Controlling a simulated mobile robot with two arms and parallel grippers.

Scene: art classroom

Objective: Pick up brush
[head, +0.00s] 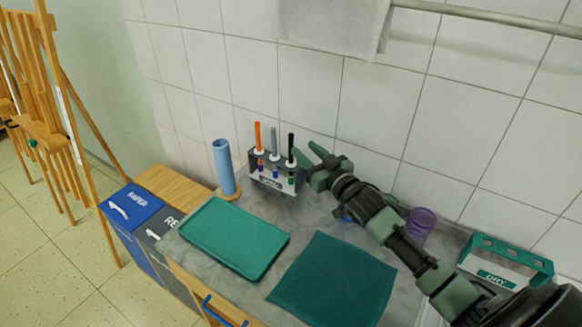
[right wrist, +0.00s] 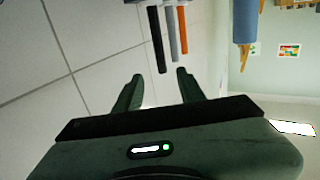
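Three upright brushes stand in a small grey rack (head: 275,179) on the counter by the wall: orange (head: 257,136), grey (head: 274,140) and black (head: 291,148). My right gripper (head: 308,151) is open, just right of the black brush. In the right wrist view, the black (right wrist: 157,40), grey (right wrist: 171,35) and orange (right wrist: 183,30) handles show beyond the open fingers (right wrist: 160,75). The black handle's end appears in line with the gap between the fingertips, with nothing gripped. The brushes' lower ends are partly hidden by the rack. My left gripper is not in view.
A blue cylinder (head: 223,168) stands left of the rack. A green tray (head: 234,238) and a dark teal mat (head: 334,282) lie in front. A purple cup (head: 421,224) and a green rack marked DRY (head: 505,264) are at right. The tiled wall is close behind.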

